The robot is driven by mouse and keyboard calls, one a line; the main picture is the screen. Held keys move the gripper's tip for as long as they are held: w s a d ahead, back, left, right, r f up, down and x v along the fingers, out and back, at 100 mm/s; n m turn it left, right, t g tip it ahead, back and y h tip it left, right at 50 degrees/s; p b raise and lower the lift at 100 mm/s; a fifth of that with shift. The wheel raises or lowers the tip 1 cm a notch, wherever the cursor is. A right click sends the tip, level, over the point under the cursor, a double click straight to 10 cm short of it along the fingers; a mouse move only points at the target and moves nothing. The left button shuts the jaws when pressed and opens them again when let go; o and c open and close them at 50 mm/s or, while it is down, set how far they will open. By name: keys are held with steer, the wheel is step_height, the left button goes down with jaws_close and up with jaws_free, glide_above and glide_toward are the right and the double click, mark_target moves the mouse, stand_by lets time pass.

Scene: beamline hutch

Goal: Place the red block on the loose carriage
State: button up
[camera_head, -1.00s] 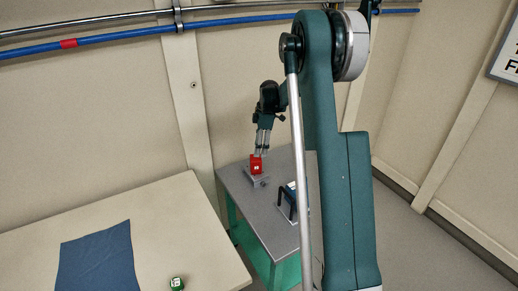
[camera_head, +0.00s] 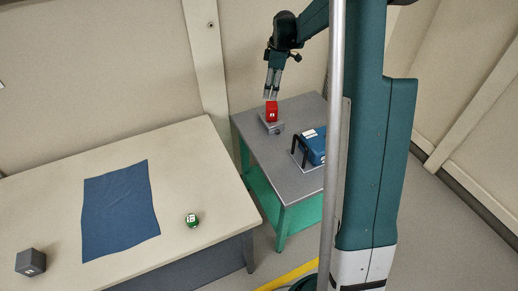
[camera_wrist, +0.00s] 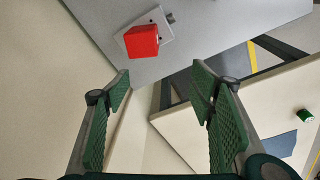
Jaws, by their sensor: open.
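The red block (camera_head: 271,112) sits on the small grey carriage (camera_head: 263,122) near the far end of the grey bench. My gripper (camera_head: 272,96) is above the block, pointing down, with a small gap between fingertips and block. In the wrist view the red block (camera_wrist: 141,42) rests on the light grey carriage plate (camera_wrist: 166,28), and part of the plate shows around it. My gripper (camera_wrist: 163,80) is open there, with nothing between its green pads, and the block lies beyond the fingertips.
A blue device with a black handle (camera_head: 314,147) stands on the grey bench (camera_head: 292,108) right of the carriage. The beige table (camera_head: 190,160) at left holds a blue cloth (camera_head: 118,210), a green object (camera_head: 192,220) and a dark grey cube (camera_head: 31,262).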

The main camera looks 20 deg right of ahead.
steer(key=s+a+r+m+t+h, duration=0.15)
steer(key=s+a+r+m, duration=0.45)
steer(key=s+a+r, duration=1.15)
steer(key=s+a+f+m+t, duration=0.2)
steer(key=s+a+m, duration=0.1)
steer(key=s, duration=0.9)
steer(key=s+a+f+m+t, duration=0.2)
steer(key=s+a, duration=0.3)
steer(key=s, duration=0.7)
steer(key=shift+s+a+f+m, duration=0.15)
steer(key=shift+s+f+m, duration=0.1)
steer(key=shift+f+m, duration=0.2)
